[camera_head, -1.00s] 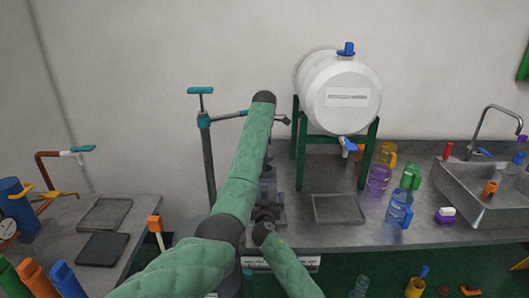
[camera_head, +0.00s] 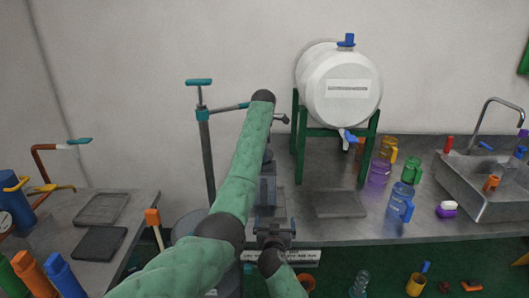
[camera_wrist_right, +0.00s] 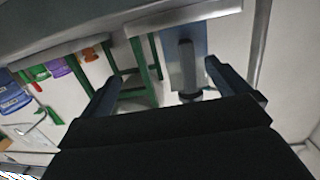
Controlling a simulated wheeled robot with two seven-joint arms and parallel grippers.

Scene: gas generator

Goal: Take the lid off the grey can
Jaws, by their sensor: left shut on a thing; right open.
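A blue-grey upright block, which looks like the grey can (camera_head: 268,190), stands on the bench behind my left forearm. It also shows in the right wrist view (camera_wrist_right: 178,72), upside down, with a dark cylinder in front of it that may be its lid or neck; I cannot tell. My left gripper (camera_head: 268,157) is at the block's top, shut on it as far as I can tell; its jaws are mostly hidden by the forearm. My right gripper (camera_head: 274,224) is open and empty, in front of the block and apart from it. Its two fingers (camera_wrist_right: 163,72) are spread in the wrist view.
A white barrel (camera_head: 340,88) on a green stand (camera_head: 300,160) is at the back. A flat grey tray (camera_head: 338,205) lies right of the can. Several coloured bottles (camera_head: 403,200) and a sink (camera_head: 480,190) are further right. A teal-handled pump (camera_head: 204,130) stands left.

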